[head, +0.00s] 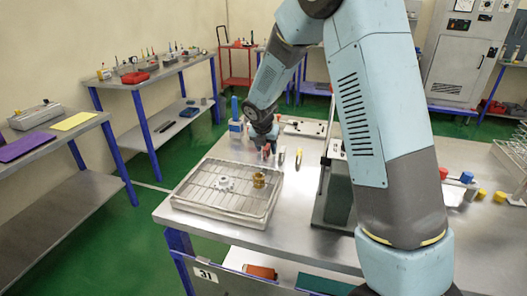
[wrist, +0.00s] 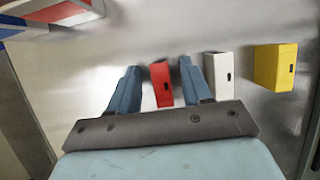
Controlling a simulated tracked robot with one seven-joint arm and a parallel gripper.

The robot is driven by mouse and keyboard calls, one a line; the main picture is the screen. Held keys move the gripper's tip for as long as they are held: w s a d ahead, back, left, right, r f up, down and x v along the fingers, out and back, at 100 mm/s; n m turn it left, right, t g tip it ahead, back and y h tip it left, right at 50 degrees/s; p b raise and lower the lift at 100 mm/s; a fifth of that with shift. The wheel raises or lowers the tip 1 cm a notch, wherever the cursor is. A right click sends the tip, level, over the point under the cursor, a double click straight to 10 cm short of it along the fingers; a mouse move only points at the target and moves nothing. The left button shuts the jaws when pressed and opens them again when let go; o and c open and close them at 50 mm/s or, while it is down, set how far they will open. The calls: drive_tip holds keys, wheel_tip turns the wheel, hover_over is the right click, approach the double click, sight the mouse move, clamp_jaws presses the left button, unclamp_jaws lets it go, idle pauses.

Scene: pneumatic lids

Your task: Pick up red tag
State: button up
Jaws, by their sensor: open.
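The red tag (wrist: 161,83) is a small upright block with a dark slot, standing on the metal table in the wrist view. My gripper (wrist: 159,80) is open, with one blue finger on each side of the red tag and a gap showing on both sides. In the head view my gripper (head: 268,150) is low over the table behind the wire tray, and the red tag (head: 266,150) shows only as a small red patch partly hidden by it.
A white tag (wrist: 219,76) stands close to the right finger, with a yellow tag (wrist: 275,67) further right. A wire tray (head: 190,197) holding a white part (head: 225,184) and a brass-coloured part (head: 259,180) sits in front.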

drive_tip(key=shift+c, duration=0.3)
clamp_jaws()
drive_tip(key=shift+r, duration=0.1)
